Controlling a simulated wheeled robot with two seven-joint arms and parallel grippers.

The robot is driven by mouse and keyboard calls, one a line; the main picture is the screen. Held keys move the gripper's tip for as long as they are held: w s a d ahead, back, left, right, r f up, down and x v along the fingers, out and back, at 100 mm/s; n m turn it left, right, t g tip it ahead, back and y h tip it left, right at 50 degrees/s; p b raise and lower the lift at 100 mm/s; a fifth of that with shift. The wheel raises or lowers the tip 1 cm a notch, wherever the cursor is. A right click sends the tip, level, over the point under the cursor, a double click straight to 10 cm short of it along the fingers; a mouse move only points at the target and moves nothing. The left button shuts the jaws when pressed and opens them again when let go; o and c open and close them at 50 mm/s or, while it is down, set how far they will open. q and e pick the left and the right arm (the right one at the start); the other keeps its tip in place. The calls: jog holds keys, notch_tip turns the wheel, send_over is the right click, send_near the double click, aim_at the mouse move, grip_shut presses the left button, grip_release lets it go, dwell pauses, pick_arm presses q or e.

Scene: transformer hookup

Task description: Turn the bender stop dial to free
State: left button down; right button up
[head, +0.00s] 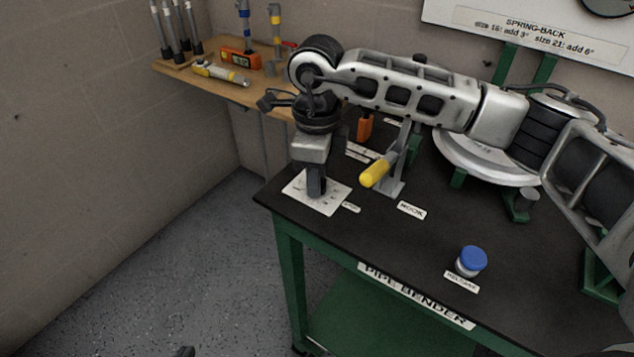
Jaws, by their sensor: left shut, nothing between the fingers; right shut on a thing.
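The stop dial's white marked plate (326,204) lies on the near left corner of the black bench top. My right gripper (316,192) points straight down over the middle of this plate. Its fingers are shut on the dial knob, which they hide, so I cannot read the dial's setting. Only a small dark tip of my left gripper (185,351) shows at the bottom edge, away from the bench. It is shut and empty.
On the pipe bender bench, a yellow-handled lever (375,173) stands just right of the dial. Behind are an orange-handled item (365,127) and the round bender plate (480,162). A wooden shelf (205,75) holds tools at back left.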

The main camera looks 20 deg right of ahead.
jog(key=shift+n+b, duration=0.5)
jog(key=shift+n, duration=0.3)
jog(key=shift+r, duration=0.1)
jog(key=o, duration=1)
notch_tip(320, 180, up, 16)
jog(key=shift+f, duration=0.1)
